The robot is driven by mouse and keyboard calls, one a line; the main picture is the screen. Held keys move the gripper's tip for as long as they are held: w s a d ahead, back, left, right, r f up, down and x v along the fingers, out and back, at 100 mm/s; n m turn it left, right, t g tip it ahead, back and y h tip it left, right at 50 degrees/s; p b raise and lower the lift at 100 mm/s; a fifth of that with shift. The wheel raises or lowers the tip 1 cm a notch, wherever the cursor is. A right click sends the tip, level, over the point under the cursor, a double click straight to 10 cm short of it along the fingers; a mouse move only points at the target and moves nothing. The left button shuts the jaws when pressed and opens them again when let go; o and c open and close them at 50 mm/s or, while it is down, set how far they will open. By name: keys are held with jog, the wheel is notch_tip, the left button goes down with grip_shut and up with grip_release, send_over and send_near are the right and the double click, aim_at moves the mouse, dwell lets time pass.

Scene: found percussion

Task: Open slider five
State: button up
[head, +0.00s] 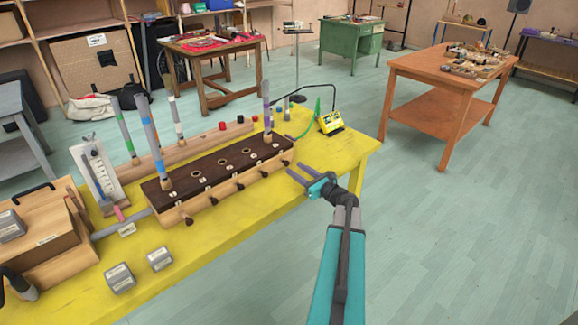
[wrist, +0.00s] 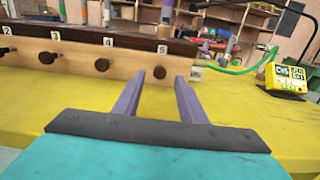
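A long wooden box (head: 225,195) with a dark top stands on the yellow table, with a row of dark knobs along its front. In the wrist view, number labels 2 to 5 sit above the knobs. The slider five knob (wrist: 159,72) is under label 5 (wrist: 162,49), at the right end; it also shows in the head view (head: 285,162). My gripper (head: 294,168) is open and empty in front of that end. In the wrist view, its two fingers (wrist: 156,80) frame the knob left and right. I cannot tell whether they touch it.
A yellow device (head: 331,122) with a green cable stands at the table's far right corner. Coloured tubes (head: 153,140) rise from the box and behind it. Grey blocks (head: 120,278) lie at the near left. The yellow table (head: 235,238) is clear in front of the box's right half.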

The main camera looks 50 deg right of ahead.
aim_at(288, 164)
jog(key=shift+w+d+p, duration=0.15)
jog(key=shift+w+p, duration=0.2)
jog(key=shift+w, duration=2)
grip_shut()
